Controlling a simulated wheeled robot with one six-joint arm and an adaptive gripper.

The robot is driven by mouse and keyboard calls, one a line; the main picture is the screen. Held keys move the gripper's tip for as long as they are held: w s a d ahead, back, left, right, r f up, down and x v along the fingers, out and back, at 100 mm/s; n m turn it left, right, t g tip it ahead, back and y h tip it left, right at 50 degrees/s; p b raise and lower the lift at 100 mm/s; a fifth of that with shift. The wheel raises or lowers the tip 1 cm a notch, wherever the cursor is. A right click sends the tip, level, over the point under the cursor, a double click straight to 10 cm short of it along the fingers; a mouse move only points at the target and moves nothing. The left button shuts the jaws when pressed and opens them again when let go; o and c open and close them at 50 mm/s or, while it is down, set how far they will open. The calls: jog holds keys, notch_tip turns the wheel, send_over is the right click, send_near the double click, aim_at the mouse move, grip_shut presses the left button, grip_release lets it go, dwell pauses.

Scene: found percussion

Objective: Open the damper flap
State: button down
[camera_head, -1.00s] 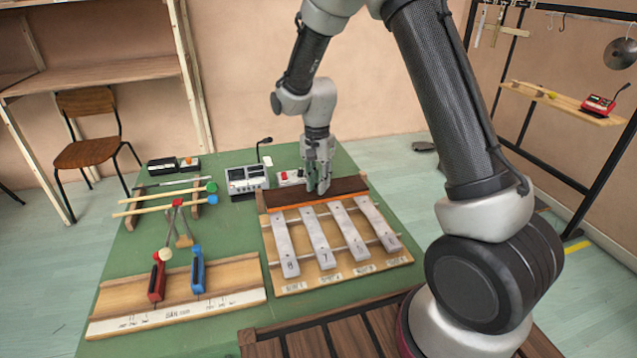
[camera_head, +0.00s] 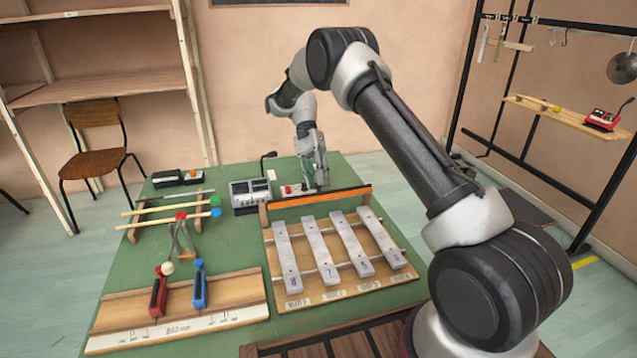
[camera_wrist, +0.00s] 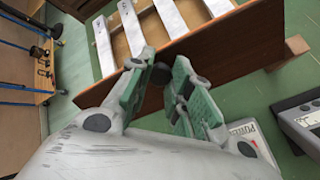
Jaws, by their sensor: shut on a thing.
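The damper flap (camera_head: 345,193) is a long board hinged along the back of the bar instrument. It stands raised, its orange edge up, and the metal bars (camera_head: 318,250) in front of it are uncovered. In the wrist view its brown face (camera_wrist: 225,45) crosses the upper middle. My gripper (camera_head: 320,186) is behind the flap at its upper edge, right of the middle.
A grey control box (camera_head: 250,193) and a small box with a red button (camera_head: 287,190) stand left of my gripper. Mallets (camera_head: 170,208) lie on a rack at left. Red and blue clappers (camera_head: 199,285) stand on a wooden board at front left.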

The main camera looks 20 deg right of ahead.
jog(key=shift+w+g, duration=0.45)
jog(key=shift+g, duration=0.25)
jog(key=c, duration=1.3)
grip_release()
jog(key=shift+o, duration=0.2)
